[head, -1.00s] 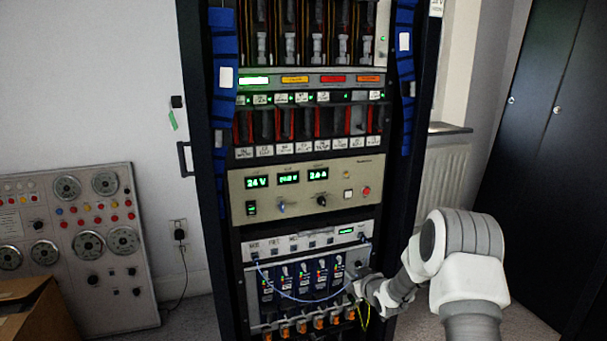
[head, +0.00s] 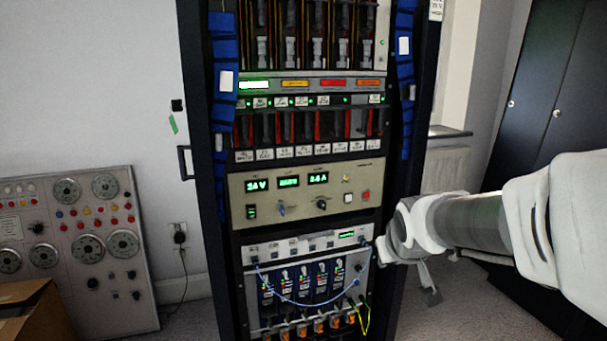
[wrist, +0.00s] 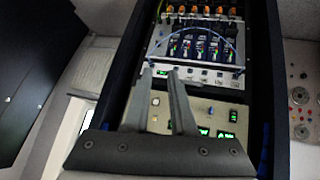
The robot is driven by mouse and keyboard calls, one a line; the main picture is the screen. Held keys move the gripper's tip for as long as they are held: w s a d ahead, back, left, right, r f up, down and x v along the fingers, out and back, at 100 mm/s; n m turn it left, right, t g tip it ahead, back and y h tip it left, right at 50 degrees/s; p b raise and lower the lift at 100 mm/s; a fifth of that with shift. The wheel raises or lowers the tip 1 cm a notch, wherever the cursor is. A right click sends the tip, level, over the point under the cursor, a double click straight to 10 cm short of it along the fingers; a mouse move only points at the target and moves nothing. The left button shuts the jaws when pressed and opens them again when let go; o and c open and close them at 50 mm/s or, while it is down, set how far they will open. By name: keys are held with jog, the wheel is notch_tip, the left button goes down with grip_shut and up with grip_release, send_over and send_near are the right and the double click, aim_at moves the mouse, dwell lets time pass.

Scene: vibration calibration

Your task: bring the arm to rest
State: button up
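My arm reaches in from the right edge in the head view. My gripper (head: 430,280) hangs at its end, just right of the rack's lower half and partly hidden by my wrist. In the wrist view my two grey fingers (wrist: 160,73) stand apart with a gap between them. Nothing is held in the gap; only the rack's front panels show behind it. The equipment rack (head: 305,240) appears upside down in the wrist view. I cannot tell the distance from the fingertips to the panels.
A power supply (head: 335,185) with green displays sits mid-rack. Below it are a module row with a blue cable (head: 305,300) and a yellow-green wire (head: 365,315). A gauge panel (head: 70,210) and cardboard box (head: 45,315) stand left. A dark cabinet (head: 545,90) stands right.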

jog(key=s+a+r+m+g+y+p, duration=0.1)
jog(key=s+a+m+g, duration=0.15)
jog(key=s, duration=2.05)
notch_tip(320, 180, up, 28)
jog(key=p, duration=2.7)
jog(key=shift+w+n, duration=0.25)
jog(key=shift+n, duration=0.2)
jog(key=shift+f, duration=0.15)
